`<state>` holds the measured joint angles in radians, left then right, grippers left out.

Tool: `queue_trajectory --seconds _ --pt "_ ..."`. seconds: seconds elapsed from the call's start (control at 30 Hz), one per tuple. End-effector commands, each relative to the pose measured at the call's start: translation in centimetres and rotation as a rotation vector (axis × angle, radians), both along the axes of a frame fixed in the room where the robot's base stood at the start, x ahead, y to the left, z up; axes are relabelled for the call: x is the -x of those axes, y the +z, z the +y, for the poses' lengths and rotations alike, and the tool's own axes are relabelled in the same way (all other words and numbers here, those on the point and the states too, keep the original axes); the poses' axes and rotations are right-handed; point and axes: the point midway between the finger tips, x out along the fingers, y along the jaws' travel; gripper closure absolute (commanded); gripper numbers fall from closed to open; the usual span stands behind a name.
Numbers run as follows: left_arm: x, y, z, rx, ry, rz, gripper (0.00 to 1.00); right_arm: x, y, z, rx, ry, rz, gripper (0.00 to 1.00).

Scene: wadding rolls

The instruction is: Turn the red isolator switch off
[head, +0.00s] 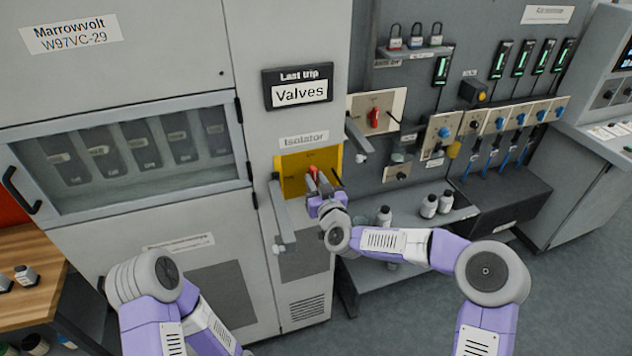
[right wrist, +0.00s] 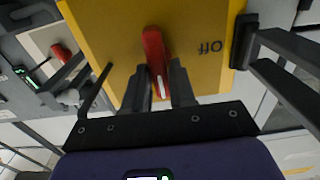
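The red isolator switch (head: 313,172) sits on a yellow plate (head: 292,163) under the "Isolator" label. In the right wrist view, the red handle (right wrist: 153,48) runs nearly along the picture's vertical, with a white mark at its near end. The yellow plate (right wrist: 105,28) carries an upside-down "OFF" (right wrist: 211,47) beside the handle. My right gripper (head: 316,188) is at the switch; its two fingers (right wrist: 161,84) lie close on either side of the handle and appear shut on it. My left arm shows at the lower left, but its gripper is out of view.
Grey bars (head: 281,215) and (head: 356,138) stand out on either side of the plate. A second red switch (head: 375,117) is on a beige panel to the right. Bottles (head: 429,206) stand on a shelf at the right.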

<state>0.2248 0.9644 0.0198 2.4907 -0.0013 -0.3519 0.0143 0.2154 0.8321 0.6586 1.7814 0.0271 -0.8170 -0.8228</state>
Motion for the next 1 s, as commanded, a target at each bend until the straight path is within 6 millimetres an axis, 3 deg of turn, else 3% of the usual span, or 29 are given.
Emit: queue_trajectory --seconds 0.03,0.17,0.57,1.0 --pt "0.0 0.0 0.0 0.0 0.0 0.0 0.57 0.0 0.0 0.0 0.0 0.0 0.0 0.83" --pt "0.0 0.0 0.0 0.0 0.0 0.0 0.57 0.0 0.0 0.0 0.0 0.0 0.0 1.0" --pt "0.0 -0.5 0.0 0.0 0.0 0.0 0.57 0.0 0.0 0.1 0.053 0.001 -0.018 1.0" --pt "0.0 -2.8 0.0 0.0 0.0 0.0 0.57 0.1 -0.1 0.4 0.378 0.0 -0.126 1.0"
